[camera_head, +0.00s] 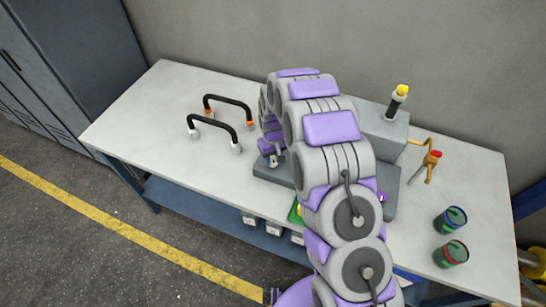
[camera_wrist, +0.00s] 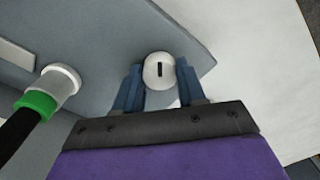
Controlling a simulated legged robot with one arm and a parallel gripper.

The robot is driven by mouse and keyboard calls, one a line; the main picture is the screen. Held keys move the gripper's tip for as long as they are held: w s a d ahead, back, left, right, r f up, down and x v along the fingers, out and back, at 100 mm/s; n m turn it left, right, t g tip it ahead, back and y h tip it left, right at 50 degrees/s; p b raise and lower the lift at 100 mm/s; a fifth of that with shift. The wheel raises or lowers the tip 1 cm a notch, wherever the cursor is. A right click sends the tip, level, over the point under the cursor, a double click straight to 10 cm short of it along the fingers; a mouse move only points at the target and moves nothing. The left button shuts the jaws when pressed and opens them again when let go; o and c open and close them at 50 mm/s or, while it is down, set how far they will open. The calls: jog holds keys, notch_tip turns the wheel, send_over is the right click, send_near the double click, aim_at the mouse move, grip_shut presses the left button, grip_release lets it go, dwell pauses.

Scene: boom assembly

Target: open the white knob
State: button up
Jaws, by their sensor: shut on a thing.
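The white knob (camera_wrist: 158,66) is round with a dark slot in its face. In the wrist view it sits near the corner of a grey panel (camera_wrist: 105,35). My gripper (camera_wrist: 159,84) has one blue-grey finger on each side of the knob and is shut on it. In the head view my arm covers the knob, and only part of my gripper shows above the grey base on the table.
A handle with a green ring and white end (camera_wrist: 60,85) is close left of my gripper. The table's left end is clear.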

aim_at(273, 159)
jog(key=shift+w+r, duration=0.15)
jog(key=shift+w, duration=0.05)
dwell(0.3)
jog(key=o, duration=1.1)
jog(key=shift+s, duration=0.1)
jog(key=shift+c, duration=0.2)
notch_tip(273, 159, up, 17)
jog(key=p, duration=0.1)
